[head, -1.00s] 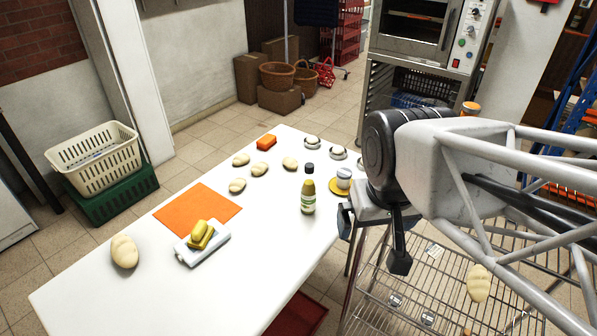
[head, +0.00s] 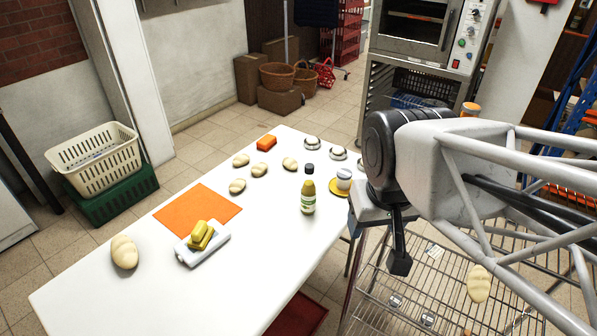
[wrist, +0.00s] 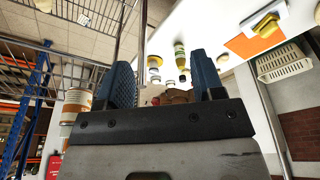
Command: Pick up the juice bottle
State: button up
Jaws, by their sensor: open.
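The juice bottle (head: 308,199), yellow with a pale label, stands upright on the white table (head: 270,260) near its right side. A dark piece shows just above it, and I cannot tell if it is its cap. In the wrist view the bottle (wrist: 179,52) appears small, beyond my jaws. My gripper (head: 380,235) is by the table's right edge in the head view, right of the bottle and apart from it. In the wrist view my two blue-grey fingers (wrist: 165,78) are spread with nothing held between them.
Close right of the bottle, a white-topped jar (head: 343,178) stands on a yellow saucer (head: 337,191). Several pale rolls, metal domes (head: 312,143) and an orange block (head: 266,142) lie behind. An orange mat (head: 190,210) and white dish (head: 190,258) are left. A wire rack (head: 430,290) stands right.

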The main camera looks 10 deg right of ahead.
jog(key=t, duration=0.7)
send_near(311, 170)
jog(key=s+d+r, duration=0.3)
jog(key=s+r, duration=0.2)
jog(key=s, duration=0.3)
jog(key=shift+w+a+f+n+t+y, duration=0.4)
jog(key=shift+w+f+t, duration=0.95)
jog(key=shift+w+f, duration=0.55)
jog(key=shift+w+a+f+n+t+y, duration=0.2)
jog(key=shift+w+a+f+t+y, duration=0.25)
jog(key=shift+w+f+t, duration=1.2)
jog(key=shift+w+a+f+n+t+y, duration=0.45)
jog(key=shift+w+f+t, duration=0.65)
jog(key=shift+w+f, duration=1)
jog(key=shift+s+d+f, duration=0.15)
jog(key=shift+d, duration=0.05)
jog(key=shift+w+a, duration=0.2)
jog(key=shift+w, duration=1.1)
jog(key=shift+w, duration=0.1)
